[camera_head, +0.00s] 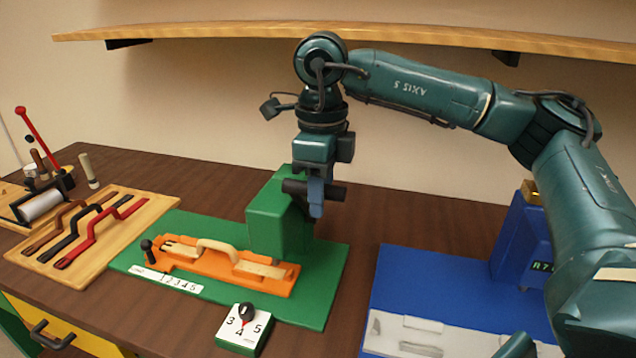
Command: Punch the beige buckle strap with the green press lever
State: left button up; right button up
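The beige buckle strap (217,249) lies in an orange holder (195,265) on the green base plate. Its middle arches up in a loop and its flat right part points toward the green press (278,216). The press lever's dark bar (295,187) lies across the upper front of the press. My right gripper (316,205) points down at this bar, with blue fingers in front of it. The bar sticks out on both sides. The far side of the fingers is hidden, so their grip on the bar is unclear. My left gripper is out of view.
A dial block (240,330) marked 3, 4, 5 sits at the plate's front, its red pointer near 4. A wooden board (85,245) with brown, black and red straps lies left. A blue station (450,275) stands right. A shelf hangs above.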

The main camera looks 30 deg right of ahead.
jog(key=c, duration=0.5)
jog(key=shift+s+a+f+b, duration=0.35)
jog(key=shift+a+f+b, duration=0.05)
jog(key=shift+f+b, duration=0.3)
jog(key=shift+s+a+f, duration=0.15)
jog(key=shift+s+a, duration=0.05)
